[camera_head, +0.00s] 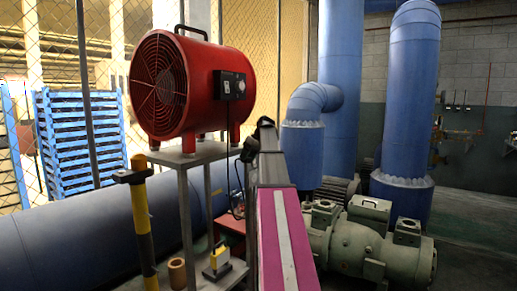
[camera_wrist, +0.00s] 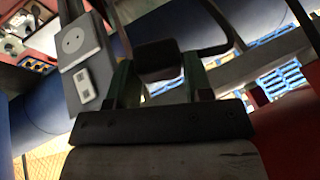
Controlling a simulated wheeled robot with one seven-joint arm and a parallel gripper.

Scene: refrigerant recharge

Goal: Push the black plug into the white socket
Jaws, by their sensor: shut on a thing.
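The black plug (camera_wrist: 158,60) is a dark block between the two fingers of my gripper (camera_wrist: 160,84) in the wrist view. My gripper is shut on it. The white socket (camera_wrist: 80,43) is a square plate with a round face on a grey post, up and left of the plug in that view. Plug and socket look apart there; the depth between them is hard to tell. In the head view my gripper (camera_head: 262,138) is beside the right end of the red heater, partly hidden by my arm. I cannot make out the socket in that view.
The red fan heater (camera_head: 178,85) stands on a metal table (camera_head: 190,153). A dark cable (camera_head: 232,190) hangs below my gripper. A white switch plate (camera_wrist: 84,86) is below the socket.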

